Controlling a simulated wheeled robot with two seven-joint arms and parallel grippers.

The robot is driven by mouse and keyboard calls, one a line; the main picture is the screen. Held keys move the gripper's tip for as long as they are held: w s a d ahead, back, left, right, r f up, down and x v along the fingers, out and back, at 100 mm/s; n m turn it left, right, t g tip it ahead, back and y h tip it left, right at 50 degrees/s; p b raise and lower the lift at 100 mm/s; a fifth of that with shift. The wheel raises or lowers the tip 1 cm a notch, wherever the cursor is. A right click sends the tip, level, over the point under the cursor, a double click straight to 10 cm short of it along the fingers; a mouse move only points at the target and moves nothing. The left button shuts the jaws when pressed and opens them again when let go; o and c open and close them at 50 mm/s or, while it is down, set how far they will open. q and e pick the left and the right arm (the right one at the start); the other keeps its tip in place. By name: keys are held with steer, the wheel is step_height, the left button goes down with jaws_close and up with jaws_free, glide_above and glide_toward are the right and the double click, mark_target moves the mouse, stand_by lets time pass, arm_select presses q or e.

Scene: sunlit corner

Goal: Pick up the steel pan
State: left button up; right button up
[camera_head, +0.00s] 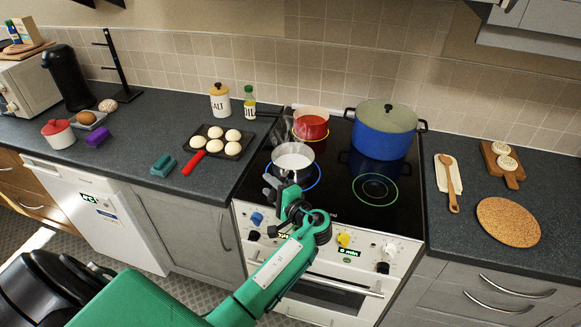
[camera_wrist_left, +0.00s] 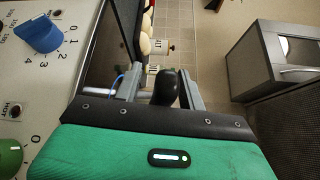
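The steel pan (camera_head: 293,161) stands on the front left burner of the black hob, with a blue ring around it. Its inside looks pale. My left gripper (camera_head: 290,200) is at the front of the pan, over the hob's front edge, and hides the pan's handle in the head view. In the left wrist view, the black handle (camera_wrist_left: 166,87) sticks up between the two grey fingers of the left gripper (camera_wrist_left: 162,90). The fingers stand apart, with a gap showing on the handle's left side. My right gripper is not in view.
A red pot (camera_head: 311,126) stands just behind the pan, and a large blue pot (camera_head: 383,138) at the back right. The front right burner (camera_head: 375,188) is empty.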

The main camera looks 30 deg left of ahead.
arm_select(q)
jaws_close()
steer(key=shift+r, duration=0.15)
stand_by(0.4)
